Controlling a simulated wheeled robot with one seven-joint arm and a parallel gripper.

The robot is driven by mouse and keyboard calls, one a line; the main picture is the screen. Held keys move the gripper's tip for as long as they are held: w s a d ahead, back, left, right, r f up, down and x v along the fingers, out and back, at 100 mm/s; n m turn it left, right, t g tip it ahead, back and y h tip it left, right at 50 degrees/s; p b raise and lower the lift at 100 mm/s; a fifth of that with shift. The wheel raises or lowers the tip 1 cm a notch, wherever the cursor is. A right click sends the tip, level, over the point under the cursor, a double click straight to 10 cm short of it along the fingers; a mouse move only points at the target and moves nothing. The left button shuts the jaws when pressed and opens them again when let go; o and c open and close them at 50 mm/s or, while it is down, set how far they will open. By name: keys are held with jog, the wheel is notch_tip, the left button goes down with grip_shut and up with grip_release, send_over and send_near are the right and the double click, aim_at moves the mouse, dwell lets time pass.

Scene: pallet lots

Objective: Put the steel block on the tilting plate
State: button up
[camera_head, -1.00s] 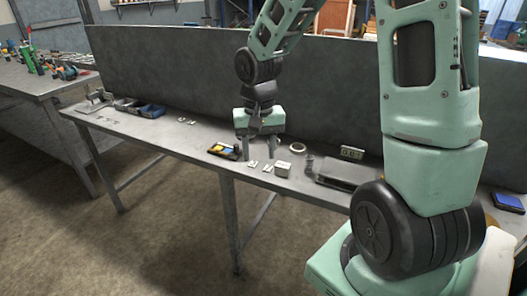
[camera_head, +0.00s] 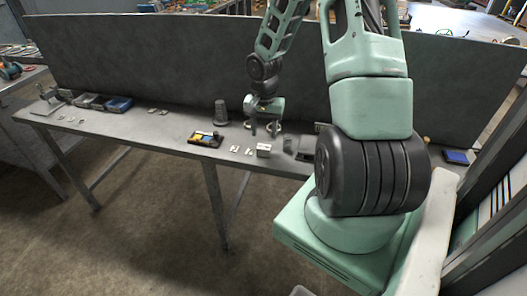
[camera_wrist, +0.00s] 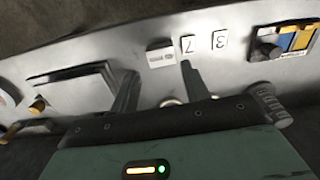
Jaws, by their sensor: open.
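The steel block (camera_head: 264,150) is a small pale block near the table's front edge. In the wrist view, what looks like the same block (camera_wrist: 161,55) lies beyond and between my fingertips, apart from them. My gripper (camera_head: 264,131) is open and empty above the table, behind the block in the head view; its fingers also show in the wrist view (camera_wrist: 157,82). In the head view the plate (camera_head: 303,147) is right of the block, partly hidden by my arm.
Number tags (camera_wrist: 189,42) lie beside the block. A tray with yellow and blue parts (camera_head: 206,139) and a dark ribbed cup (camera_head: 221,112) stand to the left. A pale ring (camera_head: 274,127) is behind my gripper. A tall grey panel (camera_head: 170,60) backs the table.

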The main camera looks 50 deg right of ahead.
aim_at(264, 147)
jog(key=shift+w+d+f, duration=0.1)
jog(key=shift+w+f, duration=0.05)
jog(key=shift+f, duration=3.75)
jog(key=c, duration=1)
jog(key=r, duration=0.9)
jog(key=shift+d+r+p, duration=0.35)
jog(key=shift+r, duration=0.05)
jog(key=s+d+r, duration=0.4)
jog(key=s+d, duration=0.6)
jog(key=s, duration=0.1)
jog(key=f, duration=0.2)
jog(key=s+f, duration=0.1)
jog(key=f, duration=0.2)
jog(key=shift+s+d+f, duration=0.1)
jog(key=shift+s+f, duration=0.05)
jog(key=shift+f, duration=0.15)
jog(key=shift+m, duration=0.3)
jog(key=shift+f, duration=2.15)
